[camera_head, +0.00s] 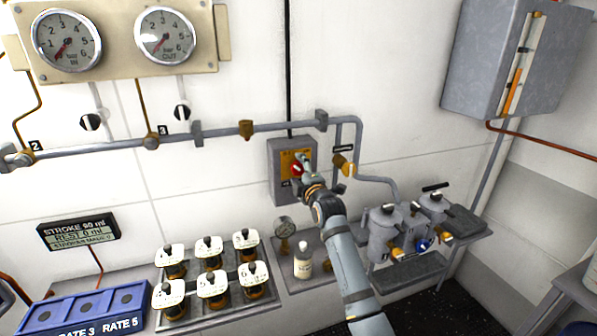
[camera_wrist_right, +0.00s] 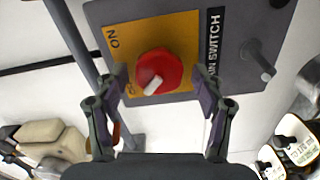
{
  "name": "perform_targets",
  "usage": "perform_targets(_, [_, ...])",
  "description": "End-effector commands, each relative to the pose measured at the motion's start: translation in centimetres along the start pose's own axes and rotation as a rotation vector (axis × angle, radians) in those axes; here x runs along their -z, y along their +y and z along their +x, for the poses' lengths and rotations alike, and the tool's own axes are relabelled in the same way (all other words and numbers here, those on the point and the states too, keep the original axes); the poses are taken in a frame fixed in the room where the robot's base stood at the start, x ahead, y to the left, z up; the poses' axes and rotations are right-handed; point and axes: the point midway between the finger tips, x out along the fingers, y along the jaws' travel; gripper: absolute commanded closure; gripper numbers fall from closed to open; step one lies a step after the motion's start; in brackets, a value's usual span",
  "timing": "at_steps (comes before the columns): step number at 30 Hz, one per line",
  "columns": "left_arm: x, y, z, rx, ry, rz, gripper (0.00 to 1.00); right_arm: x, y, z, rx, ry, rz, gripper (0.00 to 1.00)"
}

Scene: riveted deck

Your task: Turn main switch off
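The main switch is a grey box (camera_head: 280,148) on the wall below the pipe, with a yellow plate (camera_wrist_right: 120,35). Its red round knob (camera_wrist_right: 172,66) has a pale grip bar. The plate reads "ON" at its upper left in the right wrist view; a second marking is partly hidden by a finger. A black label (camera_wrist_right: 214,42) beside the plate ends in "SWITCH". My right gripper (camera_wrist_right: 160,82) is open, one finger on each side of the knob, with gaps between. In the head view the right gripper (camera_head: 304,172) is in front of the box and partly covers it. My left gripper is not in view.
A grey pipe (camera_head: 225,133) runs above the box, and a yellow-brown valve (camera_head: 343,164) hangs close to its right. A grey peg (camera_wrist_right: 259,62) sticks out beside the label.

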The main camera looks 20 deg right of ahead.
Motion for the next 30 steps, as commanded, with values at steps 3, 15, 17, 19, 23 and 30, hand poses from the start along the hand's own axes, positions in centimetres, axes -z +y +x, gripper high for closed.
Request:
perform_targets(3, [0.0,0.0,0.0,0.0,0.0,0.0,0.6,0.0,0.1,0.0,-0.001,0.0,0.0,0.31])
perform_targets(15, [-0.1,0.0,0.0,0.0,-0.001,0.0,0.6,0.0,-0.1,-5.1,-0.001,0.0,0.0,0.31])
perform_targets(17, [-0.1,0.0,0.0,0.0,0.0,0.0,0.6,0.0,-0.1,-6.6,0.0,0.0,0.0,0.31])
perform_targets(19, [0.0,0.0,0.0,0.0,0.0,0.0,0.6,0.0,-0.1,-8.2,-0.001,0.0,0.0,0.31])
perform_targets(23, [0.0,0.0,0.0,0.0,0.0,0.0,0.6,0.0,-0.1,-10.6,0.0,0.0,-0.001,0.31])
perform_targets(30, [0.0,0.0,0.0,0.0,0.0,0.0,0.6,0.0,0.0,-12.0,0.0,0.0,0.0,0.31])
